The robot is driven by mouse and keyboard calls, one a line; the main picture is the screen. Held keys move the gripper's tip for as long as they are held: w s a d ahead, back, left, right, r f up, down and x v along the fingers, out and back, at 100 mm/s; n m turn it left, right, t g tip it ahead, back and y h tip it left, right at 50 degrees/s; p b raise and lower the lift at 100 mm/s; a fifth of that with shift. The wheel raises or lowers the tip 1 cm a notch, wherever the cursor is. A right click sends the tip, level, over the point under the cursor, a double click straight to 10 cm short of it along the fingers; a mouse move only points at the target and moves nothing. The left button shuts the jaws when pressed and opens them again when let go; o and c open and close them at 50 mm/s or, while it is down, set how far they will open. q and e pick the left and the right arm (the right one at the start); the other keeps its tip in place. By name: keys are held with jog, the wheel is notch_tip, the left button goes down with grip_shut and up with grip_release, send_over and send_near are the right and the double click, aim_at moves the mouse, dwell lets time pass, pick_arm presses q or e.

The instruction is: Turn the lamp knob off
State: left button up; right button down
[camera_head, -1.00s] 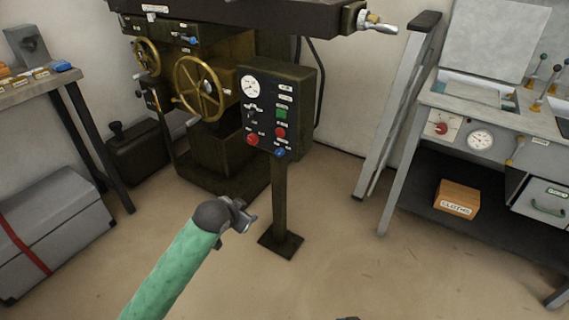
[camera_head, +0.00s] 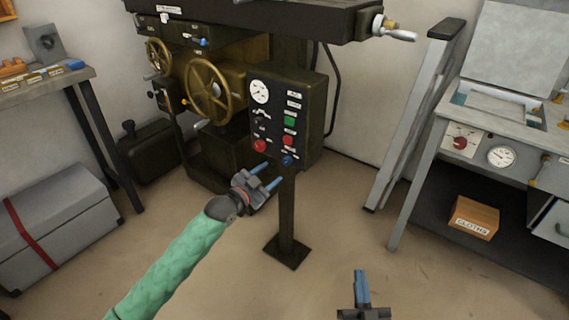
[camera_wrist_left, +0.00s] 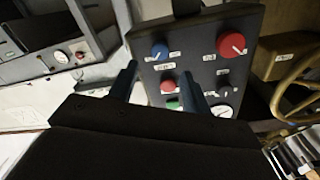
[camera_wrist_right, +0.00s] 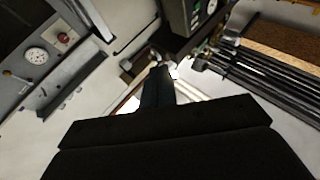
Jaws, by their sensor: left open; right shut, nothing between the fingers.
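A dark control box (camera_head: 316,110) on a post carries a blue knob (camera_head: 287,160), a red knob (camera_head: 260,145), a green button, a red button and a white gauge. The labels are too small to read, so I cannot tell which control is the lamp knob. My left gripper (camera_head: 268,176) is open and empty, just below and left of the blue knob, its fingers pointing toward the box. The left wrist view shows the blue knob (camera_wrist_left: 160,51) beyond the fingers and the red knob (camera_wrist_left: 231,42) to the right. My right gripper (camera_head: 361,273) is shut and empty, low at front right.
A machine with brass handwheels (camera_head: 210,92) stands behind and left of the box. A workbench (camera_head: 446,117) with gauges is at right, an orange box (camera_head: 474,217) on its lower shelf. A grey chest (camera_head: 60,225) sits at left. The floor around the post is clear.

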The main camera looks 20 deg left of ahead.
aim_at(285, 162)
pick_arm(q)
jog(key=shift+b+x, duration=0.4)
jog(key=shift+x, duration=3.5)
pick_arm(e)
notch_tip(285, 162, up, 8)
jog(key=s+t+y, duration=0.1)
jog(key=s+t, duration=0.1)
jog(key=shift+d+f+t, duration=0.15)
jog(key=shift+d+t, duration=0.25)
jog(key=shift+d, duration=0.05)
pick_arm(q)
jog(key=c, duration=1)
pick_arm(e)
jog(key=shift+w, duration=0.1)
jog(key=shift+w, duration=0.1)
